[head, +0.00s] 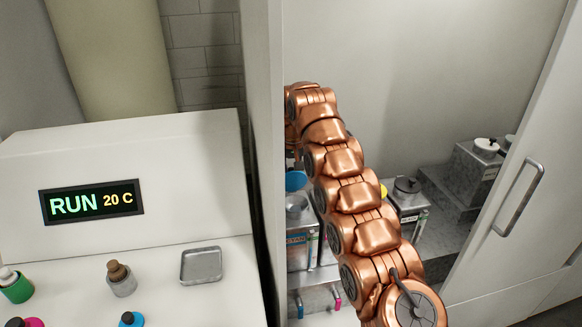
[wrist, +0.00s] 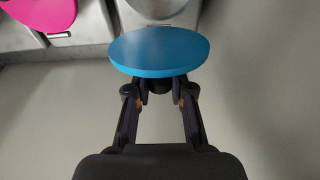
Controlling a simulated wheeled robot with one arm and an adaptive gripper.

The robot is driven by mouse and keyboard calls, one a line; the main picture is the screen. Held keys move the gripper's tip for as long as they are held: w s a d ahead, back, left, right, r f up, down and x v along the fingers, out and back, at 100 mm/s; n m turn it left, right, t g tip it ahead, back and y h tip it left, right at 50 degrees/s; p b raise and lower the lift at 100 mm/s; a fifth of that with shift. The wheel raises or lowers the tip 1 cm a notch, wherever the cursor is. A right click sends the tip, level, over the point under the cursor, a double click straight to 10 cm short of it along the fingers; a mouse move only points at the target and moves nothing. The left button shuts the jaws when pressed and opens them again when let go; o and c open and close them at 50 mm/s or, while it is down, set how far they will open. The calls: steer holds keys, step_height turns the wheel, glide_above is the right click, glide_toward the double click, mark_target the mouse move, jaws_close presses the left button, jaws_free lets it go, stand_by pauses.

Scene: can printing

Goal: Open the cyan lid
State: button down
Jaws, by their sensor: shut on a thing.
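The cyan lid (wrist: 160,50) is a round blue disc in the wrist view, just beyond my fingertips. My gripper (wrist: 160,90) is shut on a small dark part at the lid's near underside. In the head view my copper arm hides the gripper. A blue patch (head: 296,181) shows left of the arm, above a metal canister (head: 300,255) with a cyan label. A round grey metal top (head: 297,203) shows on that canister. I cannot tell how far the lid is tilted from it.
A magenta lid (wrist: 45,14) lies at upper left in the wrist view. A cabinet door with a handle (head: 518,197) is at right. A white machine (head: 120,190) reads RUN 20 C.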

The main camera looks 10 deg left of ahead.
steer(key=shift+s+a+f, duration=0.1)
stand_by(0.3)
steer(key=c, duration=1)
jaws_free()
